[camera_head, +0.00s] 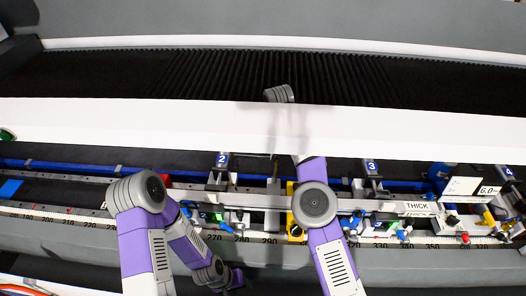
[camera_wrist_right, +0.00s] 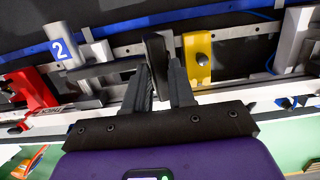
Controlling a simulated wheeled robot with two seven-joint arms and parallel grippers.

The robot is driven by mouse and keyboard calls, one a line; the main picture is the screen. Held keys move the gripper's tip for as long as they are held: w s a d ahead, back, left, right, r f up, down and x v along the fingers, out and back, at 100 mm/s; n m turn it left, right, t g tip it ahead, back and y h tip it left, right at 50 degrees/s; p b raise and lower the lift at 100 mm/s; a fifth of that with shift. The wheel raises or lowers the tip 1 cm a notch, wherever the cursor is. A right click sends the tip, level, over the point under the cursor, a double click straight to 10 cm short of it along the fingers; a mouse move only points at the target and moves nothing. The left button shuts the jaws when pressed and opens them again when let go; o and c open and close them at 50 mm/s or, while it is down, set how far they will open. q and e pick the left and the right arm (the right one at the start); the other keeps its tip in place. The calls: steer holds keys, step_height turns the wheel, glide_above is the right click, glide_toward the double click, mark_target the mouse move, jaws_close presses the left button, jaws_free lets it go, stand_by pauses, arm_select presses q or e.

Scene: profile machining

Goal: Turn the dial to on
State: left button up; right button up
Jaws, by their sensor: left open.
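No part labelled as a dial with an "on" mark can be made out. A yellow block with a round black knob (camera_wrist_right: 197,59) is just right of my right gripper in the right wrist view. My right gripper (camera_wrist_right: 161,72) has its fingers apart, with a dark upright block (camera_wrist_right: 157,48) at or between the tips; whether they touch it is unclear. In the head view the right gripper cannot be made out near the white beam. My left gripper (camera_head: 232,280) is small and dark at the lower edge of the head view, below the rail, open and apart from the fixtures.
A long white beam (camera_head: 120,123) crosses above the rail. Numbered clamps 2 (camera_head: 222,160), 3 (camera_head: 371,167) and 4 (camera_head: 508,172) stand along it. A scale (camera_head: 100,222) runs in front. A red block (camera_wrist_right: 32,88) lies left of the right gripper.

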steer(key=shift+d+n, duration=0.1)
steer(key=shift+n, duration=0.7)
jaws_close()
steer(key=shift+r+n+y+p, duration=0.1)
steer(key=shift+n+y+p, duration=0.2)
steer(key=shift+n+p, duration=0.55)
steer(key=shift+n, duration=0.65)
steer(key=n+p, duration=0.2)
steer(key=p, duration=0.2)
steer(key=shift+w+n+g+y, duration=0.1)
steer(key=shift+n+g+y, duration=0.2)
steer(key=shift+n, duration=1)
